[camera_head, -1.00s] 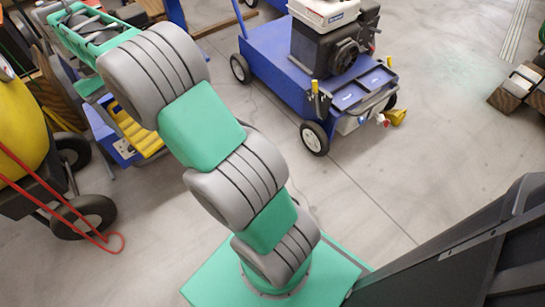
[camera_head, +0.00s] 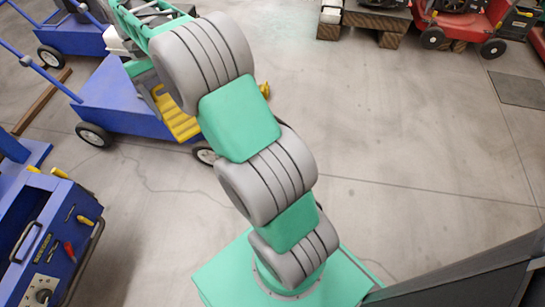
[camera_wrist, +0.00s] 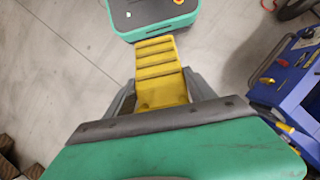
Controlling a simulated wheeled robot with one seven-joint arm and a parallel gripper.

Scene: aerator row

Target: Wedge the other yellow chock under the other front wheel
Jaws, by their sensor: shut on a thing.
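My gripper (camera_wrist: 160,80) is shut on a yellow chock (camera_wrist: 158,68) with a ridged face, which sticks out between the grey fingers. The chock (camera_head: 181,118) also shows in the head view beside my arm, in front of a blue aerator (camera_head: 122,102). My arm hides much of that aerator. Its near front wheel (camera_head: 205,153) shows just below the held chock; I cannot tell the gap between them. A second small yellow piece (camera_head: 264,90) shows right of my arm, its base hidden.
Another blue machine (camera_head: 62,235) with yellow grips and a red lever stands at the lower left. Red machines (camera_head: 465,15) and wooden blocks (camera_head: 375,20) line the back right. The floor (camera_head: 410,140) at the right is clear.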

